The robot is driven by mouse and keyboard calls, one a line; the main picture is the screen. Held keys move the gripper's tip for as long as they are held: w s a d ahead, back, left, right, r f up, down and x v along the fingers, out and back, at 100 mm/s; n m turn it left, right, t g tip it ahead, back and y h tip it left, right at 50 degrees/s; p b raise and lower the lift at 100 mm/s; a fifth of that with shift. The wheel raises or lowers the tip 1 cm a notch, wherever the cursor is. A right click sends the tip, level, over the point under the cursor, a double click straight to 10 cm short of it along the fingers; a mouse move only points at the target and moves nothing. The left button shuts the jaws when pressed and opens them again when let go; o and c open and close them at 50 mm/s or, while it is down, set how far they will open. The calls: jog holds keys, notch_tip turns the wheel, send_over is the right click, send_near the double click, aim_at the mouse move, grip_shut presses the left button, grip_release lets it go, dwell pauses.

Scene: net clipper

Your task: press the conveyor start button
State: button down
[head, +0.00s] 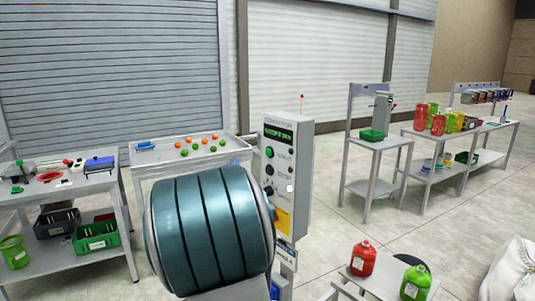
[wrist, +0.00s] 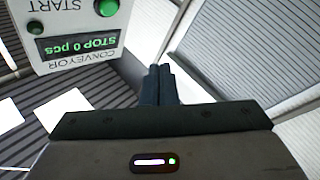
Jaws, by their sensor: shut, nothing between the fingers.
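The conveyor control box (head: 301,150) is a grey upright cabinet in the middle of the head view. Its display (head: 279,133) is lit green near the top, with the round green start button (head: 270,152) below it. In the wrist view the box appears upside down at upper left. Its display (wrist: 78,45) reads "STOP 0 pcs", and the green start button (wrist: 107,7) is beside the word START. My gripper (wrist: 160,72) is shut and empty, its fingertips apart from the button and to the right of the box there. The gripper is hidden in the head view.
A large teal banded rounded body hides the area before the box's left side. A tray table (head: 190,151) with orange and green balls stands behind left. A workbench (head: 118,205) is at far left. Red and green containers (head: 363,258) are at lower right. Open floor lies right of the box.

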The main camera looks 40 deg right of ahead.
aim_at(269, 152)
jog(key=d+b, duration=0.2)
jog(key=d, duration=0.7)
jog(key=shift+s, duration=0.1)
dwell(1.9)
jog(key=shift+d+b, duration=0.4)
jog(key=shift+b, duration=0.1)
